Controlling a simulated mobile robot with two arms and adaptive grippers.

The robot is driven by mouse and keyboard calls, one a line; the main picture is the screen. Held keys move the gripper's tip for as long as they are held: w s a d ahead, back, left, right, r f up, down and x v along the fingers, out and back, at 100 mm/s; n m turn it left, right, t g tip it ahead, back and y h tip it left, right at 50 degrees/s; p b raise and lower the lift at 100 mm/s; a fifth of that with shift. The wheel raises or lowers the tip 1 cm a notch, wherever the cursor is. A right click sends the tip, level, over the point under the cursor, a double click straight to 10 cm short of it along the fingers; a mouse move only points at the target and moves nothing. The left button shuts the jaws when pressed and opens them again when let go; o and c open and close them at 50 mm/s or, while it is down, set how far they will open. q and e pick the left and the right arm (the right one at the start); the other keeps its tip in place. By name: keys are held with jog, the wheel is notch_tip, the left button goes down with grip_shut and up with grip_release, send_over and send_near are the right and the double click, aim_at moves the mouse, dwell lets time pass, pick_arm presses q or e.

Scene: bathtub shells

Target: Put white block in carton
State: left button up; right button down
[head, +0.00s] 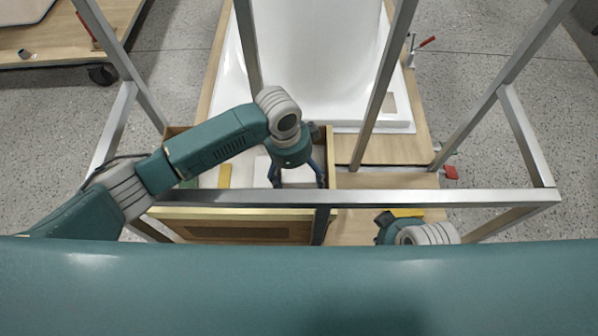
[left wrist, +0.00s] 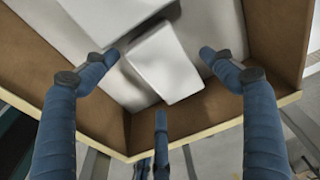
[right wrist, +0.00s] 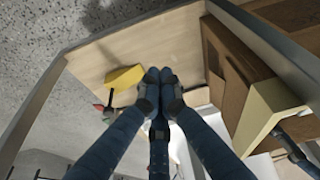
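The carton (head: 250,214) is a brown box with a pale yellow rim, below my left arm in the head view. In the left wrist view its walls (left wrist: 218,117) enclose a white block (left wrist: 168,66) and another white piece (left wrist: 108,22). My left gripper (left wrist: 158,85) is open, with its blue fingers spread around the white block; I cannot tell whether they touch it. In the head view this gripper (head: 297,180) reaches down into the carton. My right gripper (right wrist: 158,78) is shut and empty, outside the carton. Its fingertips are hidden in the head view.
A yellow piece (head: 224,176) is inside the carton; another yellow piece (right wrist: 123,77) lies on the wooden board near my right gripper. A metal frame (head: 430,196) crosses in front and around. A white tub shell (head: 320,60) stands behind. A red-handled clamp (head: 420,46) sits at the right.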

aim_at(292, 177)
pick_arm(q)
jog(key=shift+r, duration=0.9)
notch_tip(292, 177, up, 11)
jog(key=a+p, duration=0.1)
jog(key=p, duration=0.2)
jog(key=shift+a+r, duration=0.15)
jog(key=shift+a, duration=0.25)
pick_arm(e)
notch_tip(292, 177, down, 11)
jog(key=shift+s+r+g, duration=0.15)
jog(key=shift+s+g, duration=0.2)
jog(key=shift+g, duration=0.05)
jog(key=shift+a, duration=0.1)
